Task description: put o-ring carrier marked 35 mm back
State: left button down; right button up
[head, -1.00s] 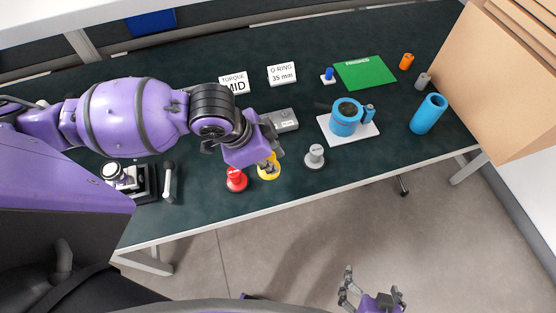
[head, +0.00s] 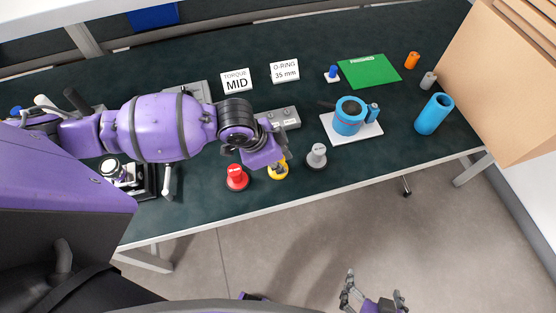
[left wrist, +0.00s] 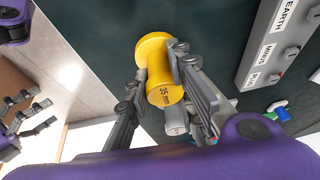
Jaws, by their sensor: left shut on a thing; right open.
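The yellow o-ring carrier (head: 279,173) is a spool shape near the front edge of the bench. In the left wrist view the yellow carrier (left wrist: 160,72) shows "35 mm" on its end face. My left gripper (head: 279,161) is shut on it, with a finger on each side in the wrist view (left wrist: 158,82). I cannot tell whether its base touches the bench. A red carrier (head: 236,178) stands to its left and a grey carrier (head: 316,157) to its right. My right gripper (head: 372,292) is open and empty, beyond the bench's front edge.
A grey terminal box (head: 287,118) lies behind the carriers. A white plate (head: 345,138) bears a blue device; a blue cylinder (head: 434,114) stands to its right. Bench between signs and terminal box is clear.

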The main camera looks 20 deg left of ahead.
pick_arm(q)
jog(key=c, duration=1.5)
grip_release()
jog(key=shift+f, duration=0.15)
pick_arm(e)
jog(key=shift+a, duration=0.2)
jog(key=shift+w+a, duration=0.1)
jog(key=shift+a, duration=0.1)
pick_arm(q)
jog(key=p+v, duration=0.1)
jog(key=v, duration=1.1)
pick_arm(e)
jog(key=shift+d+r, duration=0.1)
jog(key=shift+r, duration=0.35)
jog(key=shift+w+a+r, duration=0.1)
jog(key=shift+a+r, duration=0.05)
jog(key=shift+a, duration=0.05)
